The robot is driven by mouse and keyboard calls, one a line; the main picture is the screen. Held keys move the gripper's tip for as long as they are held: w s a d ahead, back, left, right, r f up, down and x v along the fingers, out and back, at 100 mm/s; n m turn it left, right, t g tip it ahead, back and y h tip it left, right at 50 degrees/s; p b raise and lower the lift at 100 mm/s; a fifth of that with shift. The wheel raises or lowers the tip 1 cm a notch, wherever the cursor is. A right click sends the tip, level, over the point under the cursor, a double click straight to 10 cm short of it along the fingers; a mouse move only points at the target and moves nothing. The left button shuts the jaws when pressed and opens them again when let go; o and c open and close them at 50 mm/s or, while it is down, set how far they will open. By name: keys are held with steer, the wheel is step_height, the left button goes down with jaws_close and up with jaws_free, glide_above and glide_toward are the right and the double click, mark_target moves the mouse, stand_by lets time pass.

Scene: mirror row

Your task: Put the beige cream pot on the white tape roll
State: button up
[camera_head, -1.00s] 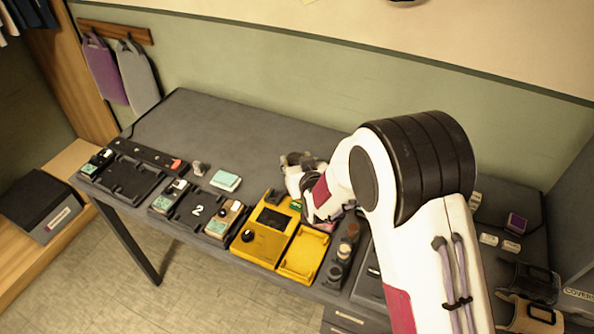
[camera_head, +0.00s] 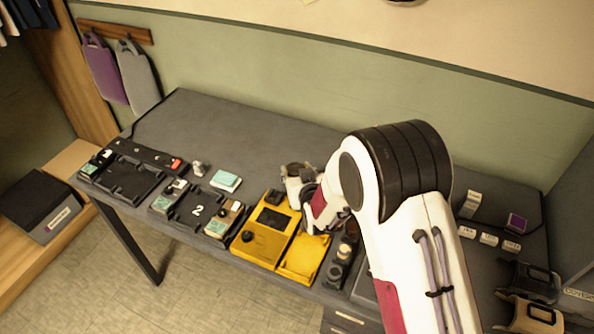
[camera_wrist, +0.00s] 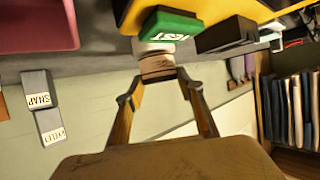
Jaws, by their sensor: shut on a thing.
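In the wrist view my gripper (camera_wrist: 160,76) is shut on a small brownish-beige pot (camera_wrist: 157,65), held between its two fingertips. The wrist picture is upside down, with the table at its top. A white round thing, likely the white tape roll (camera_wrist: 153,47), shows right at the pot's far side, beside a green block marked TEST (camera_wrist: 168,25). I cannot tell whether pot and roll touch or are slightly apart. In the head view the pot and fingertips are hidden by my white arm and wrist.
A dark block (camera_wrist: 226,36) sits near the green one. Dark round jars (camera_head: 341,255) stand right of the tray. White labelled blocks (camera_head: 488,239) are at the right. The back left table is clear.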

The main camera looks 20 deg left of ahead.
steer(key=shift+f, duration=0.1)
steer(key=o, duration=1.1)
steer(key=shift+s+d+r, duration=0.25)
steer(key=shift+s+r, duration=0.1)
steer(key=shift+s, duration=0.05)
steer(key=shift+v, duration=5.5)
steer(key=shift+d, duration=0.1)
